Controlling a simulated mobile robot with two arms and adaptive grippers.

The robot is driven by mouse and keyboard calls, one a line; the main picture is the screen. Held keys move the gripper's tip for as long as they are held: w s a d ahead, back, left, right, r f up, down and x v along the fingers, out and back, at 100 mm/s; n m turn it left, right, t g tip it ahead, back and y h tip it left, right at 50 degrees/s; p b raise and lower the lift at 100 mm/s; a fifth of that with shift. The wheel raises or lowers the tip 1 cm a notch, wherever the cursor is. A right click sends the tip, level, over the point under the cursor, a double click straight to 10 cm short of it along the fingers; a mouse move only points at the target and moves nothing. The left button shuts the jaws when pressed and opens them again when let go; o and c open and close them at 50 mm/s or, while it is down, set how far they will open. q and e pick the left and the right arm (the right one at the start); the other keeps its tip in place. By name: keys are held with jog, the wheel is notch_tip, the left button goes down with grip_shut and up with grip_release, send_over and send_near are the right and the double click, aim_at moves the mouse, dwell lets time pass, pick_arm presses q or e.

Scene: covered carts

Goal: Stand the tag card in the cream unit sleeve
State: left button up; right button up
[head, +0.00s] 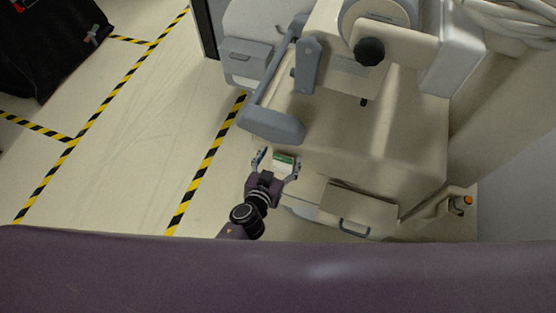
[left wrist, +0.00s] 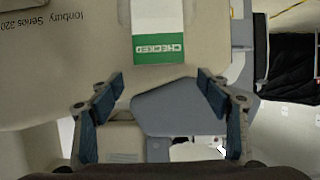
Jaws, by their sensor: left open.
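The tag card (head: 284,161) is white with a green band and shows at the front of the cream unit (head: 330,140). In the left wrist view the card (left wrist: 158,30) is at the top centre, its green band reading CHECKED upside down. It lies against the cream unit (left wrist: 60,60), beyond my fingertips. I cannot make out the sleeve's edges or tell whether the card sits in it. My left gripper (head: 278,158) is open, its fingers spread either side of the card and apart from it. It also shows in the left wrist view (left wrist: 160,82), with nothing between the fingers. My right gripper is not in view.
A grey padded arm (head: 272,126) of the unit is close above my left gripper. A drawer with a dark handle (head: 355,228) is to the right. A black covered cart (head: 50,40) stands at the far left. Open floor with striped tape (head: 205,165) lies to the left.

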pick_arm(q)
jog(key=v, duration=1.2)
dwell(0.5)
jog(key=s+a+f+g+y, duration=0.1)
jog(key=s+a+f+g, duration=0.3)
jog(key=f, duration=0.8)
jog(key=s+a+f+g+y, duration=0.1)
jog(key=s+a+f, duration=0.35)
jog(key=f, duration=0.65)
jog(key=s+a+f+g, duration=0.2)
jog(key=s+a+f, duration=0.1)
jog(key=s+f, duration=0.2)
jog(key=s+a+f+g+y, duration=0.1)
jog(key=s+a+f, duration=0.3)
jog(key=s, duration=0.6)
jog(key=s+a+f+n+g+y, duration=0.1)
jog(key=s+a+f+g, duration=0.2)
jog(key=s+f, duration=0.3)
jog(key=shift+s+a+f+g, duration=0.25)
jog(key=shift+s+a+g, duration=0.2)
jog(key=shift+s, duration=0.8)
